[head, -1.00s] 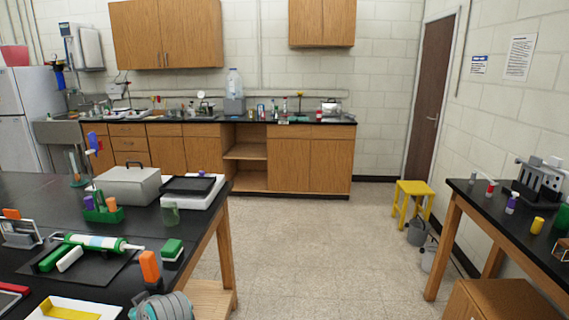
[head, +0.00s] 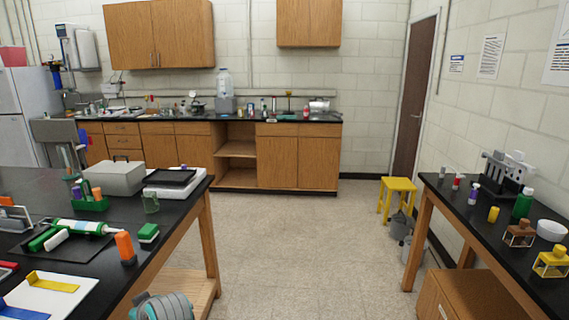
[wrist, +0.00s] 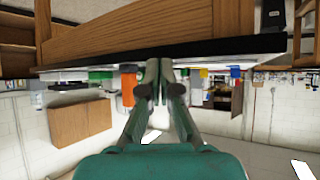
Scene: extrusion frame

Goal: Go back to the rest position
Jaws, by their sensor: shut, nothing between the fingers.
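My gripper (wrist: 160,68) shows in the wrist view with its two grey fingers together and nothing between them. The wrist picture is upside down, with the black edge and wooden frame of a table (wrist: 200,48) at the top, beyond the fingertips. I cannot tell the exact gap to that table. In the head view a rounded grey-green part of my arm shows at the bottom edge, beside the left table's front corner. The fingers are not visible there.
The left black table (head: 175,212) holds a grey box (head: 113,177), a green caddy (head: 90,203) and an orange-capped item (head: 125,246). The right table (head: 470,213) carries bottles and a rack. A yellow stool (head: 397,198) stands near the door. The floor between the tables (head: 300,250) is clear.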

